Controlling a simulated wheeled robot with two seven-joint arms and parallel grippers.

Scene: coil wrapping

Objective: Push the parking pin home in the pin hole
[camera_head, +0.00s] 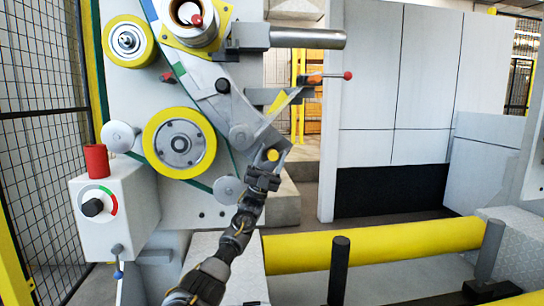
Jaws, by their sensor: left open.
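A small yellow round knob (272,155), which looks like the head of the parking pin, sits at the lower end of a grey swing arm (240,115). My left gripper (266,168) is just below the knob, with its fingers close to it. The gripper is open; I cannot tell whether it touches the knob. The pin's shaft and the pin hole are hidden, so how deep the pin sits does not show. My right gripper is not in view.
A yellow horizontal roller (375,246) and a black post (339,270) stand at lower right.

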